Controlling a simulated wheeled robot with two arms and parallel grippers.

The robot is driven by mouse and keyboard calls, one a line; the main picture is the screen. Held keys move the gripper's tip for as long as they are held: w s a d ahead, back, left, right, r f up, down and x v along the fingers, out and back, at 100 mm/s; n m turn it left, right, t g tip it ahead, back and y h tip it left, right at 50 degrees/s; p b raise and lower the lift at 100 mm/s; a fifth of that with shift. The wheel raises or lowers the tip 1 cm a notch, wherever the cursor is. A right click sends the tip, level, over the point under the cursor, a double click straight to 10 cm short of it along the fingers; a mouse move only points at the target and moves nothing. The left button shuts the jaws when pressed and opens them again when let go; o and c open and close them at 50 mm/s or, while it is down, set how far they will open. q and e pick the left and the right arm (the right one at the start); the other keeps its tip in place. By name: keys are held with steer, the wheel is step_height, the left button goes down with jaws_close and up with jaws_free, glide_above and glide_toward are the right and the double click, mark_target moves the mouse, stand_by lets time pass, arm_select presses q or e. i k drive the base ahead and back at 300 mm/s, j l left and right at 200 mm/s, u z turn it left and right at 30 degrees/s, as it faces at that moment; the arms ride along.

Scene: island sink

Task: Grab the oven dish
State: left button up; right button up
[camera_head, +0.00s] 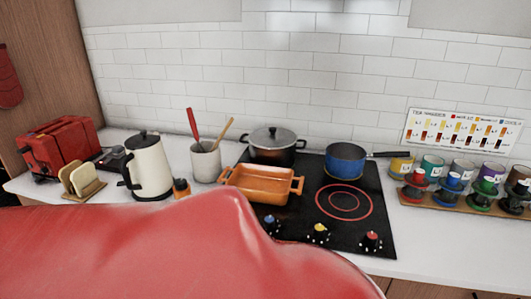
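The orange oven dish (262,187) has a handle at each end. It sits on the front left part of the black cooktop (375,205), close to the cooktop's left edge. A large smooth red surface (150,245) fills the lower left of the head view, very near the camera. I cannot tell what it is. It reaches up to just below the dish and hides the counter there. Neither of my grippers can be seen.
A lidded pot (272,148) stands behind the dish, a blue pan (346,160) at its right. Left are a utensil crock (205,162), a cream kettle (150,167) and a red toaster (62,146). Several cups stand on a wooden rack (455,203) at right.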

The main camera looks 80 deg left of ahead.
mark_target(260, 184)
steer(key=u, duration=2.45)
